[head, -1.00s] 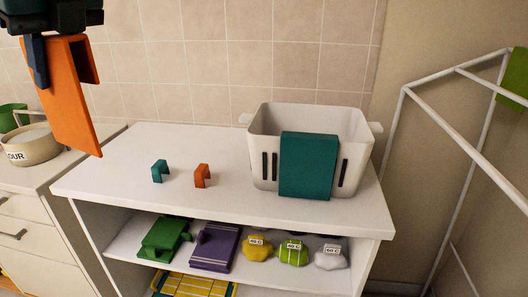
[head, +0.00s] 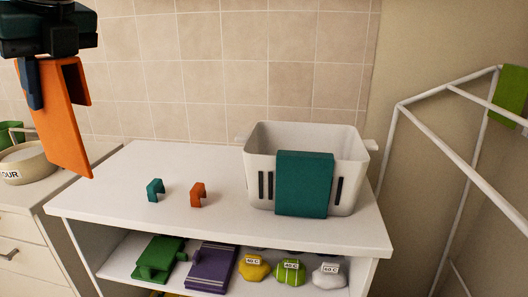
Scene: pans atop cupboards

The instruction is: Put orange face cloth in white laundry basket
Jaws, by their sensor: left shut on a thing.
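The orange face cloth (head: 62,125) hangs from my left gripper (head: 40,82) at the upper left of the head view. The gripper is shut on the cloth's folded top edge. The cloth is in the air, left of the white cabinet top and well apart from the basket. The white laundry basket (head: 348,165) stands upright at the right of the cabinet top. A teal cloth (head: 304,185) hangs over its front rim. The basket's bottom is hidden. My right gripper is not in view.
A small teal clip (head: 155,190) and an orange clip (head: 198,194) stand on the white cabinet top (head: 125,210). Folded cloths and several labelled bundles lie on the shelf below. A beige pot (head: 27,165) is at the left. A white drying rack (head: 440,145) stands at the right.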

